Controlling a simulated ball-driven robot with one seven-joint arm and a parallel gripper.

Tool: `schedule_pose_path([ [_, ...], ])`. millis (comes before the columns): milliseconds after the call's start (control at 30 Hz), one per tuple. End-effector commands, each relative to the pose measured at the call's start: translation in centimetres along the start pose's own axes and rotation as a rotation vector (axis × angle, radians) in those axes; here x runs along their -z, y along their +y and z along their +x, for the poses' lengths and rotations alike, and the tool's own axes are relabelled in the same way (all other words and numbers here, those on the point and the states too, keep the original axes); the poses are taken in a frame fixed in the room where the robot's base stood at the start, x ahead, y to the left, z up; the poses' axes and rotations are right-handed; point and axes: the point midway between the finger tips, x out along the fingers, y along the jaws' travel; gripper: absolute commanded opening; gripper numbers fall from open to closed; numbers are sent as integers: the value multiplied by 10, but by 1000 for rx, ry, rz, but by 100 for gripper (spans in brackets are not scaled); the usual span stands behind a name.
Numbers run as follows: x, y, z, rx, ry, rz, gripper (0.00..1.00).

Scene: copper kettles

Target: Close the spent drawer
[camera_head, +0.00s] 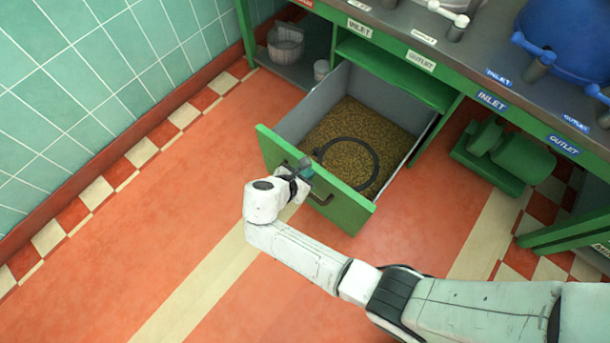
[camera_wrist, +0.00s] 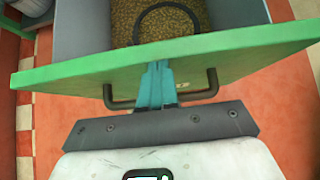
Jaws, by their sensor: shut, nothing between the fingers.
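The spent drawer (camera_head: 345,205) is pulled well out from the green bench, with a green front panel and grey inner walls. It holds brown grain (camera_head: 345,125) with a dark ring (camera_head: 372,150) lying on top. A dark bar handle (camera_head: 322,200) is on the front panel; it also shows in the wrist view (camera_wrist: 205,92). My gripper (camera_head: 303,168) is shut and empty at the upper edge of the drawer front. In the wrist view, the teal fingers (camera_wrist: 156,85) point at the panel between the handle's ends. I cannot tell whether they touch it.
A bucket (camera_head: 286,45) stands on the bench's lower shelf left of the drawer. A green motor-like machine (camera_head: 495,150) sits low at the right. A blue vessel (camera_head: 570,40) stands on the bench top. The orange floor before the drawer is clear.

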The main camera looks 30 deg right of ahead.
Motion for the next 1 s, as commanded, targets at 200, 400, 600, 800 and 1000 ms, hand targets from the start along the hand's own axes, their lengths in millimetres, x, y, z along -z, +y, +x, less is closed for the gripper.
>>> schedule_pose_path([
  [200, -26, -1, 27, 6, -1, 6, 0],
  [400, -61, -2, 66, 8, 0, 8, 0],
  [600, -98, -2, 109, 7, 0, 8, 0],
  [800, -134, -2, 152, 6, 0, 8, 0],
  [1000, -170, -2, 194, 5, 0, 8, 0],
])
